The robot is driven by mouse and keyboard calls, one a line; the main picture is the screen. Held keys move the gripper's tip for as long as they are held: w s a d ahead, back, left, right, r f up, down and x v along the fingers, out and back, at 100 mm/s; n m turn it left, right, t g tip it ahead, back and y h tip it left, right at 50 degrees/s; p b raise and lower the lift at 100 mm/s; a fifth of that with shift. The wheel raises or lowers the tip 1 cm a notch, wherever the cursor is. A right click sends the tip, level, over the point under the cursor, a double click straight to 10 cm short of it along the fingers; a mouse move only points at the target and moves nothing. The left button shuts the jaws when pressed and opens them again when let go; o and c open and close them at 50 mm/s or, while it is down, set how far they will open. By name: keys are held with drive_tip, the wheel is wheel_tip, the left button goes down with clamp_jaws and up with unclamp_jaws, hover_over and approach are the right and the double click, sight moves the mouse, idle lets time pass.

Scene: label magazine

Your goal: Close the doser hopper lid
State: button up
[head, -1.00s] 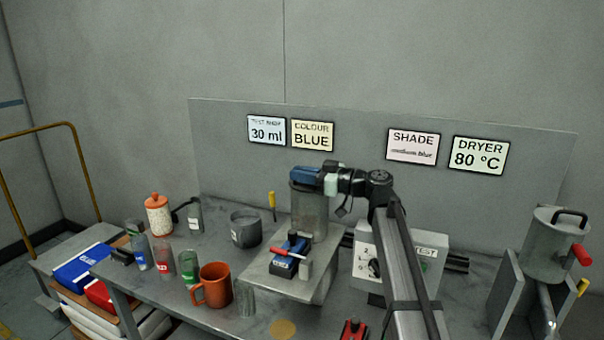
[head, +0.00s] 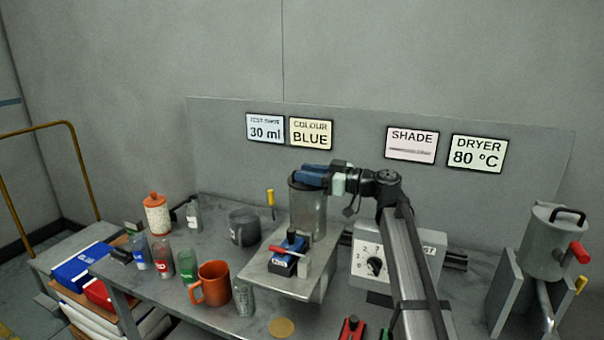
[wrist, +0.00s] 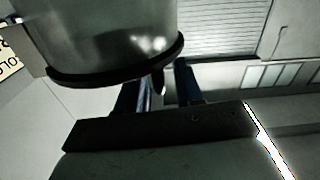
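The doser hopper (head: 307,212) is a clear grey cylinder standing on the metal stand behind the small blue device. My gripper (head: 312,174) is at the hopper's top, its blue fingers reaching left across the rim. In the wrist view the hopper (wrist: 110,35) hangs large at upper left with a dark band (wrist: 115,76) around its end. My gripper's two blue fingers (wrist: 160,88) show apart beside that band, with a small dark piece between them. I cannot tell whether that piece is part of the lid. The lid itself is not clearly visible in the head view.
An orange mug (head: 214,283), a dark pot (head: 244,228) and several bottles stand left of the stand (head: 314,288). A control box with a dial (head: 374,266) is at its right. A metal canister (head: 548,242) stands far right.

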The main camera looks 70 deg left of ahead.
drive_tip(key=v, duration=1.1)
drive_tip(key=shift+w+d, duration=0.25)
